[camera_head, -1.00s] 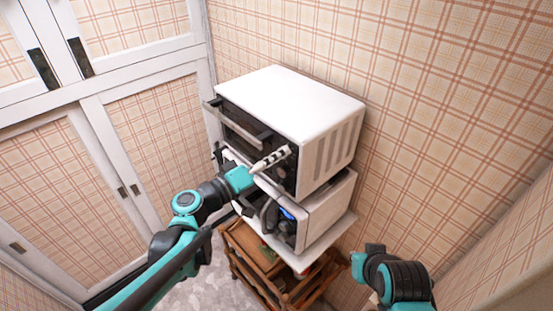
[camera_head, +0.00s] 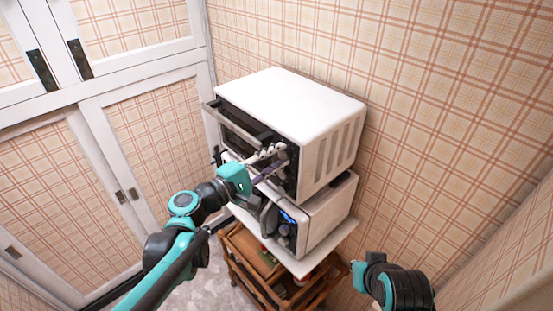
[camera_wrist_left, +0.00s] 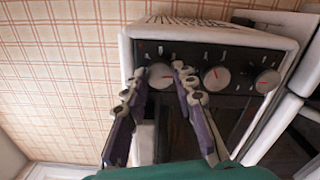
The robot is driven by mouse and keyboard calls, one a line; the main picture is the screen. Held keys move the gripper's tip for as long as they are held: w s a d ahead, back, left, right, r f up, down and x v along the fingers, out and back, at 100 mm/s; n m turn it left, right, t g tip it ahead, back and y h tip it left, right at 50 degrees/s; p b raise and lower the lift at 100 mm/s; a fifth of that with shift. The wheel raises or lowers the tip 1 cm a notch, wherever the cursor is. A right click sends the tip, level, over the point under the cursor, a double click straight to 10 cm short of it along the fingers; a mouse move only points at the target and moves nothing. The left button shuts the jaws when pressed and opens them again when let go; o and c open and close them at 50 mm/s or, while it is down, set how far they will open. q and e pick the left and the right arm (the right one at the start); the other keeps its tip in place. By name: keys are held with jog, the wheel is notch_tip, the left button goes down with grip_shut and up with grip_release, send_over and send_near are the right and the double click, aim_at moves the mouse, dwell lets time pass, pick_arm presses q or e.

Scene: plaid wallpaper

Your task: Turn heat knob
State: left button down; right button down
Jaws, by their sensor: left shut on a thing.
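A white toaster oven (camera_head: 290,100) with a dark front stands against the plaid wall. In the left wrist view its black panel (camera_wrist_left: 190,50) carries three round silver knobs with red pointer marks: a left knob (camera_wrist_left: 160,77), a middle knob (camera_wrist_left: 216,78) and a right knob (camera_wrist_left: 267,80). I cannot read which is the heat knob. My left gripper (camera_head: 280,150) is at the oven's front; in the left wrist view its two fingers (camera_wrist_left: 160,72) are shut on the left knob, one on each side. My right arm shows at the lower right, but its gripper is out of view.
The oven's door handle (camera_head: 236,126) sticks out close to my left gripper. A white microwave (camera_head: 318,213) with a blue display is below the oven, on a wooden cart (camera_head: 262,262). White-framed cabinets (camera_head: 150,130) stand at the left. Floor shows left of the cart.

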pick_arm(q)
jog(key=n, duration=0.4)
jog(key=shift+f+n+b, duration=0.1)
jog(key=shift+n+b, duration=0.2)
jog(key=shift+n, duration=1.6)
jog(key=shift+s, duration=0.1)
jog(key=c, duration=1.5)
grip_release()
jog(key=shift+a, duration=0.1)
jog(key=v, duration=1.2)
